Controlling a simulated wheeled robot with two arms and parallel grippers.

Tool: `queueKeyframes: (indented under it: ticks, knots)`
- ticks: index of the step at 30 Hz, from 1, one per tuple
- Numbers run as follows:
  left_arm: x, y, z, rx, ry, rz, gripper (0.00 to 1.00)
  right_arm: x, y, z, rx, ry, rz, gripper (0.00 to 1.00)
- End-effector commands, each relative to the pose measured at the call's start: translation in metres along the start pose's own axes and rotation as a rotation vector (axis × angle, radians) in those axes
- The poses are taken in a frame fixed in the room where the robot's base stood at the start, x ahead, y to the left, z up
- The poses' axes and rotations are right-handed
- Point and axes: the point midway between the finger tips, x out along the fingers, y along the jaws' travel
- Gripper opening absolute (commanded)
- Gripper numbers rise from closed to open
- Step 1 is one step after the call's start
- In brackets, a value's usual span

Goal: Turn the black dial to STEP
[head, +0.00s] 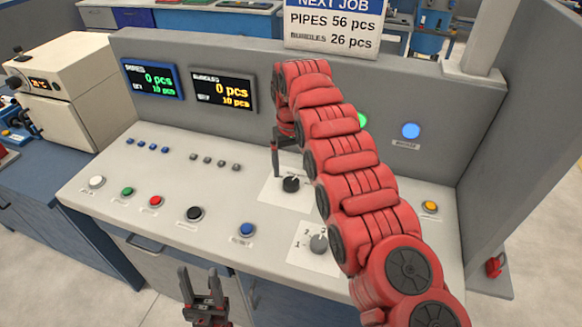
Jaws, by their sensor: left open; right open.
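The black dial (291,184) sits on a white label plate on the sloped control panel, right of the middle; the lettering around it is too small to read. My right arm reaches up over the panel from the lower right. Its gripper (282,158) points down just above and slightly left of the black dial, apart from it as far as I can tell. The jaws are open, though the arm partly hides them. My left gripper (202,285) is open and empty, in front of the panel's front edge.
A grey dial (318,243) with numbers sits nearer the front. A blue button (247,230), a black button (194,214) and several coloured buttons line the panel. Two counter displays (152,79) and a job sign (332,25) stand behind. My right arm covers the panel's right part.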

Motion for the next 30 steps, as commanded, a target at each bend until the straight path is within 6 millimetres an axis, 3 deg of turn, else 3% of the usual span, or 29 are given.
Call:
queueKeyframes:
  ticks: [1,15,20,30]
  knots:
    - [0.023,-0.001,-0.004,0.000,0.000,0.000,0.50,-0.024,0.000,0.000,0.000,0.000,0.000,0.87]
    - [0.113,-0.006,-0.019,0.000,0.000,0.000,0.50,-0.116,0.000,-0.001,0.000,0.004,0.000,0.87]
    - [0.122,-0.006,-0.021,0.000,0.000,0.000,0.50,-0.127,0.000,-0.001,0.000,0.004,0.001,0.87]
    - [0.120,-0.006,-0.020,0.000,0.000,0.000,0.50,-0.125,0.000,-0.001,0.000,0.003,0.001,0.87]
